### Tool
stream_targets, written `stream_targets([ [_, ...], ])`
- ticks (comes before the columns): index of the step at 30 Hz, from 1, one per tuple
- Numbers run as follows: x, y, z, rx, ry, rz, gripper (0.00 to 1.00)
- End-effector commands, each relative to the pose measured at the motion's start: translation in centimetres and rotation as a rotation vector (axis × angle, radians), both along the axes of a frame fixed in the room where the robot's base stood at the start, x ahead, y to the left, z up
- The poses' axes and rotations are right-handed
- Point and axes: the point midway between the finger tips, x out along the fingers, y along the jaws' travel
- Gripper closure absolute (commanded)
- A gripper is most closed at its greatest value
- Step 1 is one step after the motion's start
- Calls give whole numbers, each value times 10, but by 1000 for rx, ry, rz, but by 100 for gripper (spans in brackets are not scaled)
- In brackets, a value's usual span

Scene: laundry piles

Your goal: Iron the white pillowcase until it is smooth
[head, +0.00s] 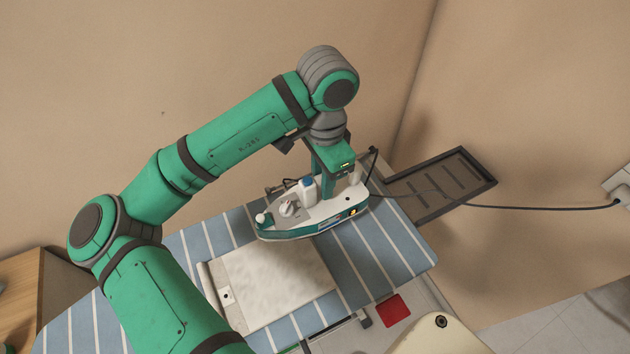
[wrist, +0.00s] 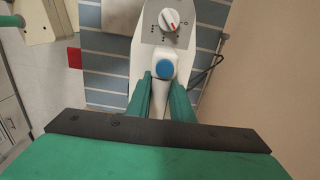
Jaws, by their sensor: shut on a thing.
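The white pillowcase (head: 275,287) lies on the blue striped ironing board (head: 395,248), with faint mottled wrinkles or shading on it. A white and teal iron (head: 313,212) sits at the pillowcase's far edge and hides part of it. My gripper (head: 338,178) is shut on the iron's handle from above. In the wrist view my gripper's two green fingers (wrist: 162,98) close around the white handle, with the iron's blue button (wrist: 163,69) and dial (wrist: 169,20) just ahead. I cannot tell whether the soleplate touches the cloth.
A dark slatted iron rest (head: 440,186) extends from the board's right end. The iron's cord (head: 540,208) runs right to a wall socket (head: 618,186). A wooden cabinet (head: 35,290) stands at the left. A red item (head: 393,310) lies beyond the board's near right edge.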

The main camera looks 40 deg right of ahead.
Motion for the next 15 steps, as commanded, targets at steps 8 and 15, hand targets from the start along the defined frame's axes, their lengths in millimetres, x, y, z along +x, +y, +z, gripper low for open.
stream_targets([
  [8,-7,-1,4,-2,-4,-4,100],
  [15,-7,-2,-11,-2,-3,-4,100],
])
